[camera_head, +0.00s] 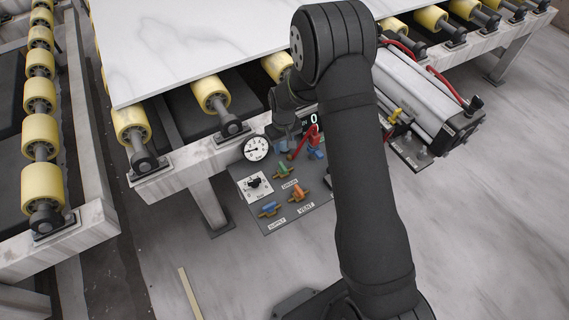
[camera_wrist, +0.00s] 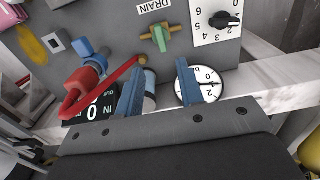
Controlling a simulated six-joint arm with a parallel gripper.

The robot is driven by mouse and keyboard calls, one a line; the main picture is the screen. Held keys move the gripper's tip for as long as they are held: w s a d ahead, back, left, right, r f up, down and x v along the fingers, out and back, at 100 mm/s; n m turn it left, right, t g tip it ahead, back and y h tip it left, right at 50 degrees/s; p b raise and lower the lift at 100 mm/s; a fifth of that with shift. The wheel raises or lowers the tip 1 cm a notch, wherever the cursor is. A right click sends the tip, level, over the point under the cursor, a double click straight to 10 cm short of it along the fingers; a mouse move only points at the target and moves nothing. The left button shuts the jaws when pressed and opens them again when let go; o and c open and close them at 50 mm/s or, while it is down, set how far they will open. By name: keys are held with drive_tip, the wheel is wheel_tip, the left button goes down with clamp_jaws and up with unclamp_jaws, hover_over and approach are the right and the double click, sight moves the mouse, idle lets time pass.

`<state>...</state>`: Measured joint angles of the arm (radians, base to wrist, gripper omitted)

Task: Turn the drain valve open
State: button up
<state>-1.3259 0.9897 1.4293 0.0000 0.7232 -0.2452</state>
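The drain valve (camera_wrist: 159,38) has a green handle and a brass-coloured body. It sits on the grey panel beside the DRAIN label (camera_wrist: 151,6), and its handle appears to lie across the body. In the head view the drain valve (camera_head: 284,172) is on the panel below the gauge. My gripper (camera_wrist: 160,68) is open, with its two blue fingers apart and nothing between them. In the wrist view the valve is just beyond the fingertips, roughly in line with the gap, not touched. In the head view my arm hides part of the panel.
A round gauge (camera_wrist: 200,86) is close to one finger, and a red hose fitting (camera_wrist: 83,82) is near the other. A black selector knob (camera_head: 254,183), a blue supply valve (camera_head: 270,209) and an orange vent valve (camera_head: 298,193) share the panel. A roller conveyor carries a white slab (camera_head: 190,40).

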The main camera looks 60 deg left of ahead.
sight(284, 167)
wheel_tip(284, 167, down, 12)
idle(0.4)
drive_tip(key=shift+c, duration=0.4)
clamp_jaws()
